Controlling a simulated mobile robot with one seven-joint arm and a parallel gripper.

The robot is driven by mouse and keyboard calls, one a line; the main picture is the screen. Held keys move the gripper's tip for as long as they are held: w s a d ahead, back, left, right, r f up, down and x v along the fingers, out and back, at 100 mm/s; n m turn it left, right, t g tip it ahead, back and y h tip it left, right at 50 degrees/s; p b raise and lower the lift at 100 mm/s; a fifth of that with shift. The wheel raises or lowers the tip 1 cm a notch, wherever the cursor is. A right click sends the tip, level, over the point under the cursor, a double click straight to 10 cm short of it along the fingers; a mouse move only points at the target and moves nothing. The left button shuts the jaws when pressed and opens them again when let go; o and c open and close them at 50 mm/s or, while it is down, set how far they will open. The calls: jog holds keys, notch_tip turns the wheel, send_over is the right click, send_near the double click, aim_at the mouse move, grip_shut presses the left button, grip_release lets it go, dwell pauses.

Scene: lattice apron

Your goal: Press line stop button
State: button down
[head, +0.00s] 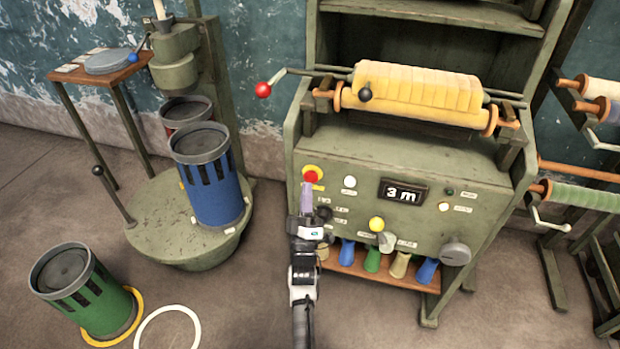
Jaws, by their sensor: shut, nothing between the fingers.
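A red button (310,177) with a yellow surround sits at the upper left of the green machine's sloped front panel (350,225). It looks like the stop button, but its label cannot be read. My gripper (307,190) is shut and empty, its fingertips just below the red button in the picture. Whether the tips touch the button cannot be told from this view. My arm and gripper hide part of the panel's left side.
The panel also carries a white button (349,182), a display reading "3 m" (404,192), a yellow button (376,224) and a grey knob (455,252). A yellow roll (418,92) lies on top. Blue (215,185) and green (85,295) canisters stand left, with floor between.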

jog(key=shift+s+a+p, duration=0.25)
jog(key=shift+s, duration=0.55)
jog(key=shift+s+a+p, duration=0.25)
jog(key=shift+s+p, duration=0.05)
jog(key=shift+s, duration=0.5)
jog(key=shift+s+a+p, duration=0.25)
jog(key=shift+s, duration=0.55)
